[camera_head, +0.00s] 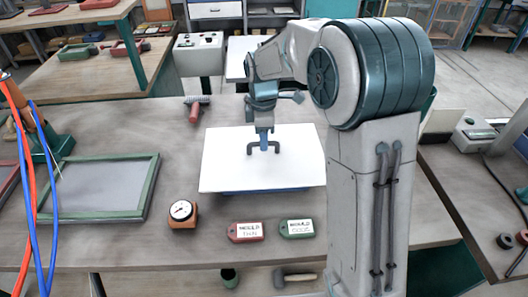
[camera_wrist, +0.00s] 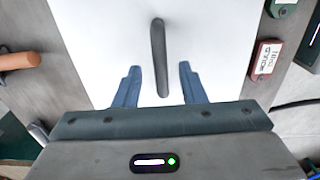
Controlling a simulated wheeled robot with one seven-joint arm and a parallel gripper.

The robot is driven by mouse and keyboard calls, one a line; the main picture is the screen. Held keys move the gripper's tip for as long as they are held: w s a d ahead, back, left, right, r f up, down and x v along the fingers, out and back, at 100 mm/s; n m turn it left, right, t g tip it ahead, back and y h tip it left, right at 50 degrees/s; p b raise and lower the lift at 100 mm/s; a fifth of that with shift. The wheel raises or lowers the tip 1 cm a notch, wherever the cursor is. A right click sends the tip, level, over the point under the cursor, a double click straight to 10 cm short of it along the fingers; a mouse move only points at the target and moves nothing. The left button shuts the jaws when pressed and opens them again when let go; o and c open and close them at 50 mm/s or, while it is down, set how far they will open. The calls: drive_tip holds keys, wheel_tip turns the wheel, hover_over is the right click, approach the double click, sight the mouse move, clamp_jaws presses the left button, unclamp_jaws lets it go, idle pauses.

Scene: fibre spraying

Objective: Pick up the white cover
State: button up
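The white cover (camera_head: 225,165) is a flat white panel with a dark arched handle (camera_head: 251,149) at its middle. It lies on a blue body (camera_head: 262,191) that shows at its front edge. My gripper (camera_head: 264,137) points down over the middle of the cover, right at the handle. In the wrist view my gripper (camera_wrist: 160,72) is open, with one blue finger on each side of the dark handle (camera_wrist: 158,50) and a gap on both sides. The white cover (camera_wrist: 95,30) fills the middle there. How far down the fingers reach along the handle is hard to tell.
On the table are a green-framed screen (camera_head: 100,187), a dial gauge (camera_head: 182,212), a red tag (camera_head: 246,232), a green tag (camera_head: 297,228) and a red-handled brush (camera_head: 195,110). Orange and blue hoses (camera_head: 27,150) hang at the left. A grey control box (camera_head: 199,54) stands behind.

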drive_tip(key=shift+f, duration=1.4)
clamp_jaws()
drive_tip(key=shift+r, duration=0.2)
